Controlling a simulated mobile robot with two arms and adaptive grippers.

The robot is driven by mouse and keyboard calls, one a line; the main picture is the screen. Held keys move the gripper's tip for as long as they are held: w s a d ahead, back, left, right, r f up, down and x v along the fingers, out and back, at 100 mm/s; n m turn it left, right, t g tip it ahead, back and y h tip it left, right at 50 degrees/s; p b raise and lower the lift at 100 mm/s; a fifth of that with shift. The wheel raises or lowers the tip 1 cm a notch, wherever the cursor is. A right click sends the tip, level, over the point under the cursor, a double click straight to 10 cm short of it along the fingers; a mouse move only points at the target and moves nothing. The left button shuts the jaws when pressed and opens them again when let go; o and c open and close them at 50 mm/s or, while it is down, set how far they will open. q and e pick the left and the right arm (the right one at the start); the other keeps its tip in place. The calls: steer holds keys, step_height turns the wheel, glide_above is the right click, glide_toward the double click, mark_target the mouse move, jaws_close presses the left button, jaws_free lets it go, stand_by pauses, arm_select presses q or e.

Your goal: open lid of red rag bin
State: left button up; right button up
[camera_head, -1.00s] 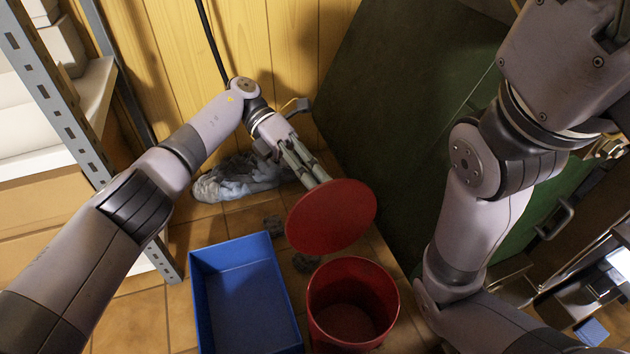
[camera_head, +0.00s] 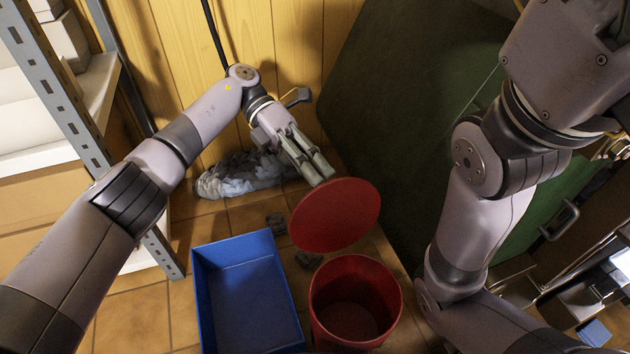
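The red rag bin (camera_head: 320,318) stands on the tiled floor at the bottom middle, with its round mouth uncovered and its inside showing empty. Its red disc-shaped lid (camera_head: 336,216) is above and behind the mouth, tilted up. My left gripper (camera_head: 322,174) is at the lid's upper edge, its fingers pointing down to the right. The fingertips meet or lie behind the lid's rim, so their grip is hidden. My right arm (camera_head: 478,190) fills the right side; its gripper is out of the picture.
A blue open box (camera_head: 246,290) stands just left of the bin. A grey rag heap (camera_head: 240,175) lies by the wooden wall (camera_head: 290,50). A metal shelf (camera_head: 60,95) is at the left. A large green panel (camera_head: 405,90) stands behind the bin at the right.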

arm_select(q)
step_height(320, 180, up, 7)
steer(key=shift+d, duration=0.25)
steer(key=shift+f, duration=0.1)
stand_by(0.3)
